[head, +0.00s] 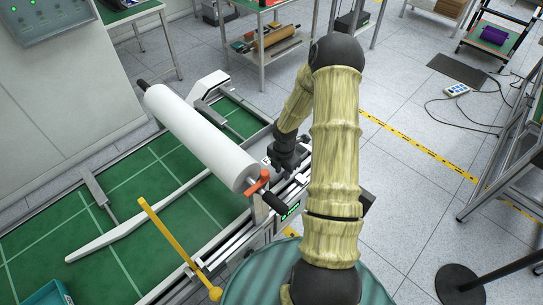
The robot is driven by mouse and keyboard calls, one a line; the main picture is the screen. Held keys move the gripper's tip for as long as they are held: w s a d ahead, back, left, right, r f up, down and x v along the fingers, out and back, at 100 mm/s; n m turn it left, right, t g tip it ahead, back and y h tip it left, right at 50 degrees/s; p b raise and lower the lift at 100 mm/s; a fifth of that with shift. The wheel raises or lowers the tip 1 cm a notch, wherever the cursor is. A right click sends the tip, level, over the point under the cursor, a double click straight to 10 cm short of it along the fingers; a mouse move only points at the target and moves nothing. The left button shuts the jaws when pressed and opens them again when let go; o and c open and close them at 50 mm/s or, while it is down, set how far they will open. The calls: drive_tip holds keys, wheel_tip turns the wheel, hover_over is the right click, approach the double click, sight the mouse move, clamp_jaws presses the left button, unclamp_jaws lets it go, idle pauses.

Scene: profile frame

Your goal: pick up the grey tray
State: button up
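I cannot make out a grey tray for certain in the head view. A teal tray (48,295) shows only in part at the bottom left corner, on the green work surface. My gripper (283,163) is dark and small at the end of my arm, above the right edge of the bench near the end of a white roll (205,140). My arm partly hides the area around it. I cannot tell whether its fingers are open or shut, and I see nothing held in it.
The green bench (135,190) carries the roll, an orange clamp (258,182), a long pale bar (135,226) and a slanted yellow rod (178,246). A shelf table (262,40) stands behind. The tiled floor (415,180) at right is largely open, with cables and a black stand base (460,285).

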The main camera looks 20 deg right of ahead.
clamp_jaws()
drive_tip(key=shift+r, duration=0.1)
drive_tip(key=shift+w+r, duration=0.1)
drive_tip(key=shift+r, duration=0.5)
wheel_tip(320, 180, up, 17)
drive_tip(key=shift+b, duration=0.4)
drive_tip(key=shift+f, duration=0.15)
